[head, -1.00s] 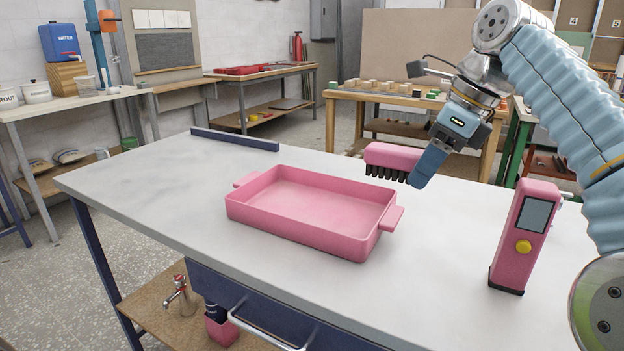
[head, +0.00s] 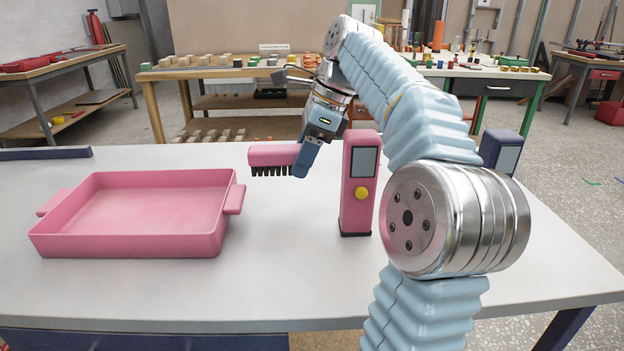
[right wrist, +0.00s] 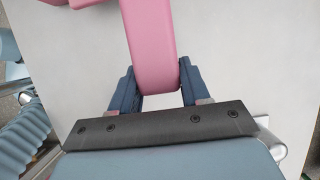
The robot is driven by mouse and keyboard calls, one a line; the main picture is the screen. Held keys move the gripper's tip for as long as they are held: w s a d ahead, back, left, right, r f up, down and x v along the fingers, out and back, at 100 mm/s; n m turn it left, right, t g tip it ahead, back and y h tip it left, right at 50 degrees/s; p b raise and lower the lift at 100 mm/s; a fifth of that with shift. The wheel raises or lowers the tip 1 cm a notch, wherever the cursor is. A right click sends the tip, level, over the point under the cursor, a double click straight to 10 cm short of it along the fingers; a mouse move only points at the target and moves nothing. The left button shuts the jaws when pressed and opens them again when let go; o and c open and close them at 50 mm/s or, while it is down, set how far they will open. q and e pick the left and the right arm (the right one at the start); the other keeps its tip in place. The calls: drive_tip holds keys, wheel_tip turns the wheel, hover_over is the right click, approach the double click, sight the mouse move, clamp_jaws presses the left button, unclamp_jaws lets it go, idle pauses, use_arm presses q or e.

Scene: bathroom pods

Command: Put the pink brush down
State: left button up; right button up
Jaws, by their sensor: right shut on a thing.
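The pink brush (head: 272,156) has a pink back and dark bristles that point down. My right gripper (head: 306,160) is shut on its right end and holds it over the white table (head: 280,280). In the right wrist view the pink brush (right wrist: 148,45) lies between the two blue fingers (right wrist: 154,90). Whether the bristles touch the table I cannot tell for sure; they look a little above it. My left gripper is not in view.
An empty pink tray (head: 150,205) with side handles stands left of the brush. A pink device with a screen and yellow button (head: 359,190) stands upright just right of my gripper. A dark blue device (head: 498,155) stands behind my arm. The table's front middle is clear.

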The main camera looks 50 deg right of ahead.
sight(306, 195)
drive_tip(key=shift+s+d+f, duration=0.25)
drive_tip(key=shift+d+f, duration=0.3)
drive_tip(key=shift+f, duration=0.15)
drive_tip(key=f, duration=0.2)
drive_tip(key=d+f, duration=0.1)
drive_tip(key=shift+s+f, duration=0.1)
drive_tip(key=shift+s, duration=0.15)
drive_tip(key=shift+w+a+f, duration=0.1)
drive_tip(key=shift+f, duration=0.35)
drive_tip(key=shift+f, duration=0.1)
drive_tip(key=o, duration=1.3)
drive_tip(key=v, duration=1.2)
drive_tip(key=shift+a, duration=0.1)
